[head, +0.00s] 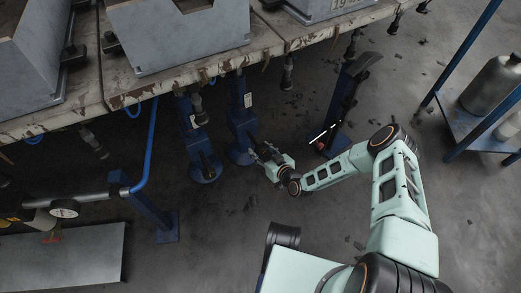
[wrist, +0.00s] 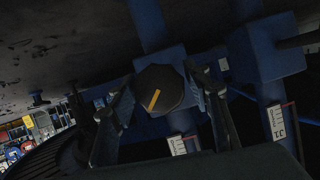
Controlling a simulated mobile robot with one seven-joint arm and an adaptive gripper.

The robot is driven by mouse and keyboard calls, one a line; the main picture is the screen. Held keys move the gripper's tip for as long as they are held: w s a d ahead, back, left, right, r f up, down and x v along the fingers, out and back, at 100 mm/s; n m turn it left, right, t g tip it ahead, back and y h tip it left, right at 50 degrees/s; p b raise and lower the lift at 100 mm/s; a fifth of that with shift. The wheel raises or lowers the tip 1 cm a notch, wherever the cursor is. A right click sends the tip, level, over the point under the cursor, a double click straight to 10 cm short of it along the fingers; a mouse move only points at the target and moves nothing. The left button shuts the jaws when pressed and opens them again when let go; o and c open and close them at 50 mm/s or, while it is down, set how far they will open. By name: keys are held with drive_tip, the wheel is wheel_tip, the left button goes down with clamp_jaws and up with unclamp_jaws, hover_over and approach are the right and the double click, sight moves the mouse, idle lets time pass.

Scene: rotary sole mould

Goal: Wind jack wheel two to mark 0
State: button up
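The jack wheel in front of my gripper is a dark, faceted knob (wrist: 170,82) with a slanted yellow-orange line on its face. It is on a blue jack post, which I take to be the one near my gripper in the head view (head: 240,115). My gripper (wrist: 160,95) has one finger on each side of the knob, set wide apart. Small gaps seem to show, but contact is hard to judge. A white scale (wrist: 183,145) below the knob is partly hidden and unreadable, and I see no mark 0. In the head view my gripper (head: 262,150) hides the wheel.
A neighbouring blue jack (head: 197,135) stands just left; its scale in the wrist view (wrist: 278,125) seems to read J1. The worn bench (head: 75,112) with grey moulds overhangs both. A blue stand (head: 335,115) is on the right. Floor is clear below my gripper.

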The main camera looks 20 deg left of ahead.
drive_tip(key=c, duration=0.8)
drive_tip(key=shift+o, duration=0.2)
drive_tip(key=shift+r+n+t+h+p, duration=0.1)
drive_tip(key=shift+n+t+h+p, duration=0.4)
drive_tip(key=shift+n+p, duration=0.5)
drive_tip(key=shift+n+t+h, duration=0.4)
drive_tip(key=shift+n+t, duration=0.2)
drive_tip(key=shift+n, duration=0.5)
drive_tip(key=shift+w+n+t, duration=0.1)
drive_tip(key=shift+n+t, duration=0.4)
drive_tip(key=shift+n, duration=0.3)
drive_tip(key=shift+d, duration=0.1)
drive_tip(key=o, duration=1.2)
drive_tip(key=shift+c, duration=0.2)
